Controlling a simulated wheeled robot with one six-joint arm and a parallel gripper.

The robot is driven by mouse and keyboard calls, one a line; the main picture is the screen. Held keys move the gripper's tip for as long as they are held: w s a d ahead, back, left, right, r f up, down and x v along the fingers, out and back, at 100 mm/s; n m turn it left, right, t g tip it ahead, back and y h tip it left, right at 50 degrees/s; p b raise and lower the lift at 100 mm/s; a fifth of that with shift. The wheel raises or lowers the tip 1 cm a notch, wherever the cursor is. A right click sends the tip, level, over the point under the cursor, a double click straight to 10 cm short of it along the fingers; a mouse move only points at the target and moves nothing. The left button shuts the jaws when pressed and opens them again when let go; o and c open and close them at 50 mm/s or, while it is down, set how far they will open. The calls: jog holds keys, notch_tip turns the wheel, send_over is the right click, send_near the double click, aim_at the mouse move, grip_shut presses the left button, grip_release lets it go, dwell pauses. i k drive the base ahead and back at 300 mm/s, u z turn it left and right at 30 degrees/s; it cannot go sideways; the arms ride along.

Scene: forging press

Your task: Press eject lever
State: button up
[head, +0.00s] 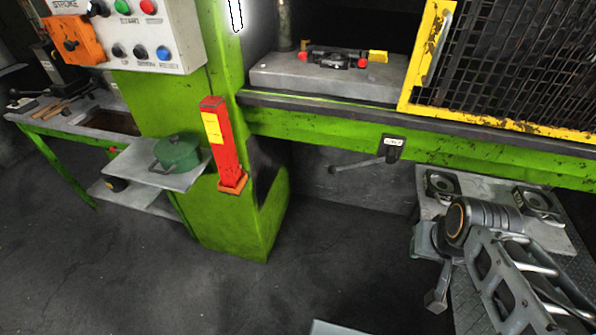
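A lever (358,163) with a thin grey bar sticks out to the left from a dark bracket under the front edge of the green press. The bracket bears a small white label (394,141), too small to read surely. My gripper (436,300) is at the lower right, pointing down below my arm's wrist. It is well below and to the right of the lever and apart from it. Its fingers are too small and dark to tell whether they are open or shut. I see nothing held in it.
A red post (223,145) stands left of the lever. A green pot (178,152) sits on a grey shelf. A control box (140,30) is at upper left. A yellow-framed mesh guard (425,60) is at upper right. Grey blocks (538,203) lie near my arm. The floor (330,265) is clear.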

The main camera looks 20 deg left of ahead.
aim_at(390, 158)
jog(key=z, duration=1.55)
jog(key=k, duration=1.45)
jog(key=u, duration=1.8)
jog(key=i, duration=1)
jog(key=u, duration=0.05)
